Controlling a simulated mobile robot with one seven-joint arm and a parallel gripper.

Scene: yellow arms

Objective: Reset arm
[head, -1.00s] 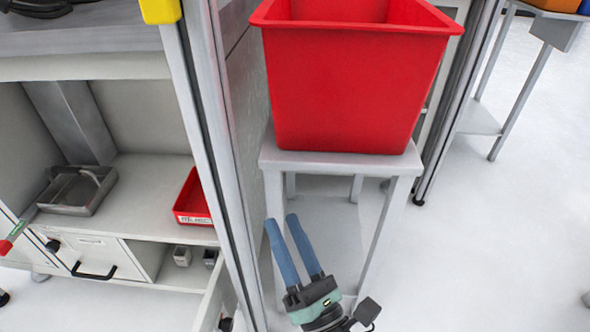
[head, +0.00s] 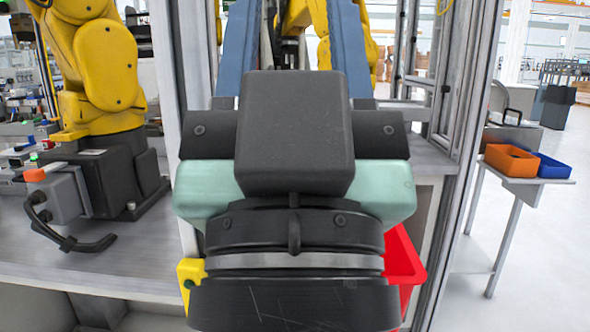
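My gripper (head: 268,20) is raised close in front of the head camera and fills the middle of the view. Its two blue fingers point up and away and stand wide apart, with their tips at or past the top edge. It is open, and I see no object held between the fingers. Its dark body and pale green band hide much of the scene behind.
A red bin (head: 403,262) is mostly hidden behind my wrist. A yellow robot arm (head: 95,65) stands on the left bench (head: 130,262). Orange (head: 511,160) and blue (head: 553,167) bins sit on a side table. Open floor (head: 540,255) lies at right.

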